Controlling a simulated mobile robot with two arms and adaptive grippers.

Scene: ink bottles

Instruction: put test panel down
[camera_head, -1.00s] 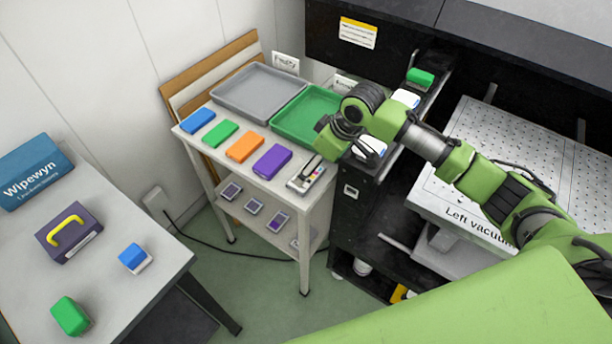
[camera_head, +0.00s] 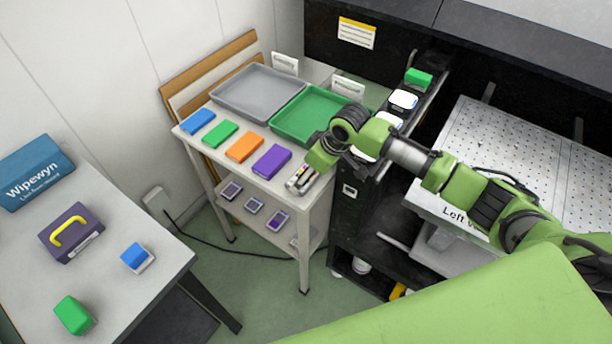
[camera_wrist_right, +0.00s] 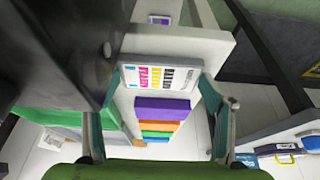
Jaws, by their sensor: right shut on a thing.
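The test panel (camera_head: 302,180) is a small white block with coloured stripes at the near right corner of the white side table (camera_head: 318,212). It looks to rest flat on the tabletop. My right gripper (camera_head: 312,168) comes in from the right and is low over the panel, partly hiding it. In the right wrist view the panel (camera_wrist_right: 160,77) lies between the two fingers of my right gripper (camera_wrist_right: 160,92), which is shut on it. Its pink, yellow and dark stripes show. My left gripper is not in view.
Purple (camera_head: 271,160), orange (camera_head: 244,147), green (camera_head: 220,133) and blue (camera_head: 197,121) blocks stand in a row beside the panel. A green tray (camera_head: 297,130) and a grey tray (camera_head: 258,92) are behind. A black cabinet stands close on the right.

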